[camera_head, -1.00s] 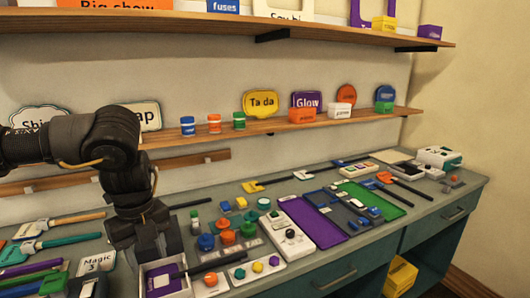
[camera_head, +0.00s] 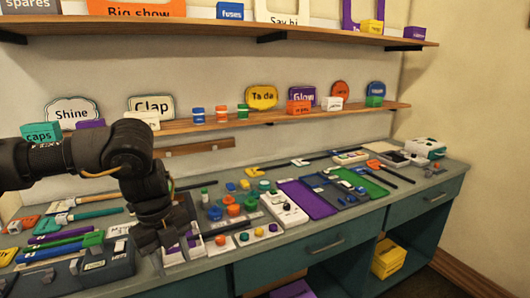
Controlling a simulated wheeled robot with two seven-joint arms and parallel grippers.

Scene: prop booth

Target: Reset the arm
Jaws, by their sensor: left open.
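My left arm comes in from the left and bends down over the workbench (camera_head: 330,228). My left gripper (camera_head: 172,262) points down at the bench's front left, open, just in front of a white-edged box with purple in it (camera_head: 194,246). I see nothing held between its fingers, though part of the box is hidden behind it. My right gripper is not in view.
Brushes and colored tools (camera_head: 50,240) lie left of the gripper. Buttons, knobs and a white control box (camera_head: 284,210) stand to its right, then a purple and green tray (camera_head: 310,199). Two shelves (camera_head: 290,120) with signs run along the wall.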

